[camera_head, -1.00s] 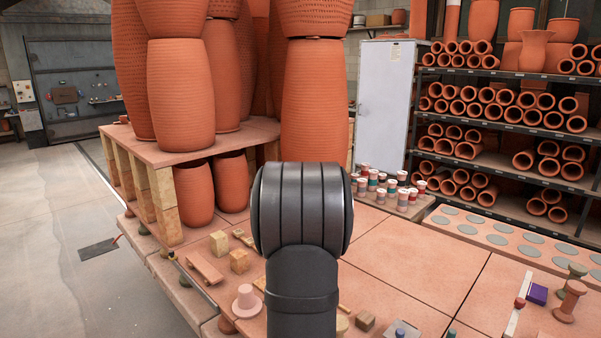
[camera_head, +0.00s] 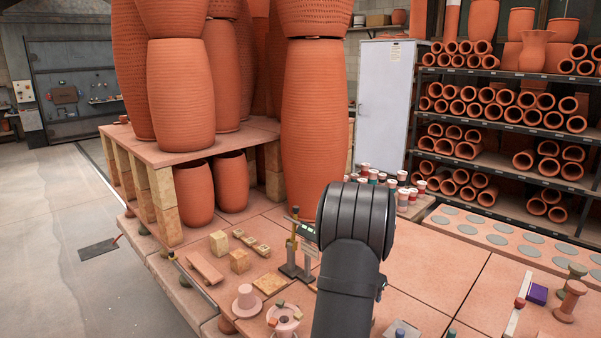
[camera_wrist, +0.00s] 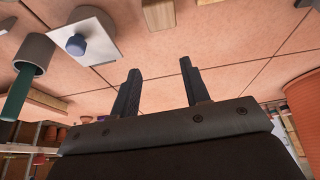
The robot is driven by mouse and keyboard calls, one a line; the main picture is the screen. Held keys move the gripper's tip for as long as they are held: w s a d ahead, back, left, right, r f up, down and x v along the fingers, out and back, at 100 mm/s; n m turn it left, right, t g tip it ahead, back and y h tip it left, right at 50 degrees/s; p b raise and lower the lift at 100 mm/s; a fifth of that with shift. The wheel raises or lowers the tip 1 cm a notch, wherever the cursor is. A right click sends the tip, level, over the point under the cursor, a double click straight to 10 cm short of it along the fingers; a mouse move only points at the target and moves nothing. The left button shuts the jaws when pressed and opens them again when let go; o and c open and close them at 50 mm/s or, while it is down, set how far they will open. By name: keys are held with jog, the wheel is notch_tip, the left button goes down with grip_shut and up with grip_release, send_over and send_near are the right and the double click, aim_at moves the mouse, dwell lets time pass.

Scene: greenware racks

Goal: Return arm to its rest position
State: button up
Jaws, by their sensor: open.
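My gripper (camera_wrist: 160,82) shows in the wrist view with its two dark fingers apart and nothing between them. Beyond the fingers is the bare tiled tabletop (camera_wrist: 225,60). In the head view my dark arm rises from the bottom edge over the terracotta table (camera_head: 435,260), right of centre, and the gripper itself is hidden there. The arm covers part of the table behind it.
Wooden blocks (camera_head: 239,261), a small stand with a display (camera_head: 307,232) and a pink spool (camera_head: 245,302) stand left of my arm. Tall clay vessels (camera_head: 315,130) rise behind. A purple block (camera_head: 537,294) lies at right. Open tabletop lies right of the arm.

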jog(key=shift+m, duration=0.3)
jog(key=w+a+f, duration=0.1)
jog(key=w+f, duration=0.1)
jog(key=w+a+f, duration=0.4)
jog(key=w+f, duration=0.1)
jog(key=shift+a, duration=0.15)
